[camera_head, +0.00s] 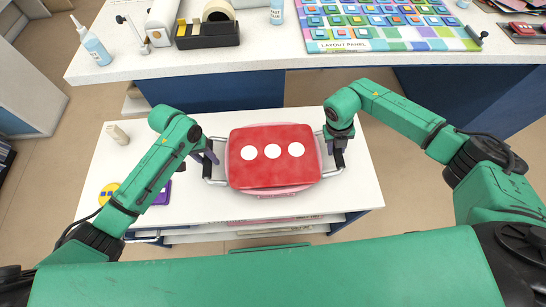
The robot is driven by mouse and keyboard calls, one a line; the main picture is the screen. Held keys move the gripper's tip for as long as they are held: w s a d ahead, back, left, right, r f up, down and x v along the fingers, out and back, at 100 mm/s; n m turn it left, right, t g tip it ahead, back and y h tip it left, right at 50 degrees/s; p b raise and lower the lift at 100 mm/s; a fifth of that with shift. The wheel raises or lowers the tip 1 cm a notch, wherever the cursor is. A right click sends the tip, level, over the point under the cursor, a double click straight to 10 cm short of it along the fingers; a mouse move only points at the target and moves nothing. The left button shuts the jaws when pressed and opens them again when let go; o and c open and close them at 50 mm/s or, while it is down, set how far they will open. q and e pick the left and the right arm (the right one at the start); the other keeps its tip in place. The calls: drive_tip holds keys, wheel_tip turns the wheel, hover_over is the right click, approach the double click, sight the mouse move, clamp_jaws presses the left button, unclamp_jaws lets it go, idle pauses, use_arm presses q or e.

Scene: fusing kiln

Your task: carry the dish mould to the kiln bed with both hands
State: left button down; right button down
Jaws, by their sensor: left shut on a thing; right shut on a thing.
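The dish mould (233,190) is pink and rounded, with a metal handle at each side. A red slab (272,172) with three white dots lies on top of it and hides most of it. My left gripper (209,158) is shut on the left handle. My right gripper (335,147) is shut on the right handle. The mould looks about level over a white-topped stand (355,195); I cannot tell whether it touches the top. I cannot make out a kiln bed in this view.
A cream bottle-like item (117,134), a yellow disc (108,193) and a purple item (163,193) are on the stand's left. Behind, a white-topped bench (280,50) holds a tape dispenser (207,32), a blue-labelled bottle (93,44) and a coloured layout panel (385,25).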

use_arm(q)
drive_tip(key=shift+w+r, duration=0.15)
drive_tip(key=shift+r, duration=0.1)
use_arm(e)
drive_tip(key=shift+w+r, duration=0.15)
drive_tip(key=shift+r, duration=0.1)
idle(0.4)
